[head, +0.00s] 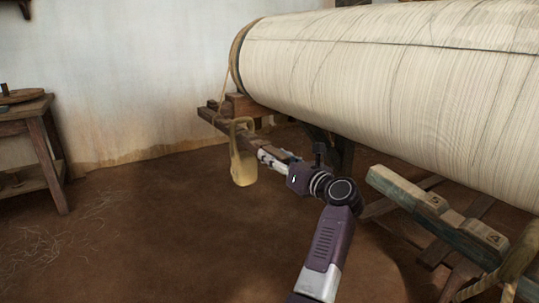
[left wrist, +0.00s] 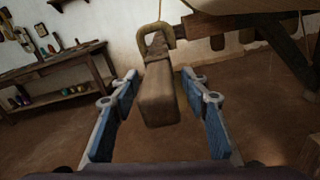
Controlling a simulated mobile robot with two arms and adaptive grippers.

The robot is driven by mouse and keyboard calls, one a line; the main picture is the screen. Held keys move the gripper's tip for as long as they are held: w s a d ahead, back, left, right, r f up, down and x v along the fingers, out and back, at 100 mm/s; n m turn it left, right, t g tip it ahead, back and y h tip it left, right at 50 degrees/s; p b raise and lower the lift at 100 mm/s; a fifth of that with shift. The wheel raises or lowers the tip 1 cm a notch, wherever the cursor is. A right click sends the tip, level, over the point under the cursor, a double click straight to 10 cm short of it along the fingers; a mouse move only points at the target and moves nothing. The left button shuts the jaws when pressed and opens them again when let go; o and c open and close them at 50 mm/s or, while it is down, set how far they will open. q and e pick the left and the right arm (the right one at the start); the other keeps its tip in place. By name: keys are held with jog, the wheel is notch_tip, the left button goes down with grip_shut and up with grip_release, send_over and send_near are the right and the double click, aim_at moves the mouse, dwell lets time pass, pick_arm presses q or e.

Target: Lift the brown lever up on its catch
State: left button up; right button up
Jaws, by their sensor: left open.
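The brown lever (head: 226,122) sticks out below the left end of the big warp roller. In the left wrist view its squared wooden end (left wrist: 157,95) points toward me, between the open fingers. My left gripper (head: 268,157) is at the near end of the lever; in the left wrist view the blue finger pads (left wrist: 165,112) stand apart on either side of it with gaps. A rope loop with a pale yellow weight (head: 243,168) hangs from the lever; the loop (left wrist: 157,38) shows farther along it. The catch is not clearly made out. My right gripper is not in view.
The cream warp roller (head: 390,75) fills the upper right, with a rope round its left end. A greenish beam with wooden blocks (head: 440,215) lies at the right. A wooden table (head: 30,125) stands at the far left.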

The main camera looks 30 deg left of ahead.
pick_arm(q)
jog(key=shift+r, duration=0.15)
jog(key=shift+c, duration=0.4)
grip_shut()
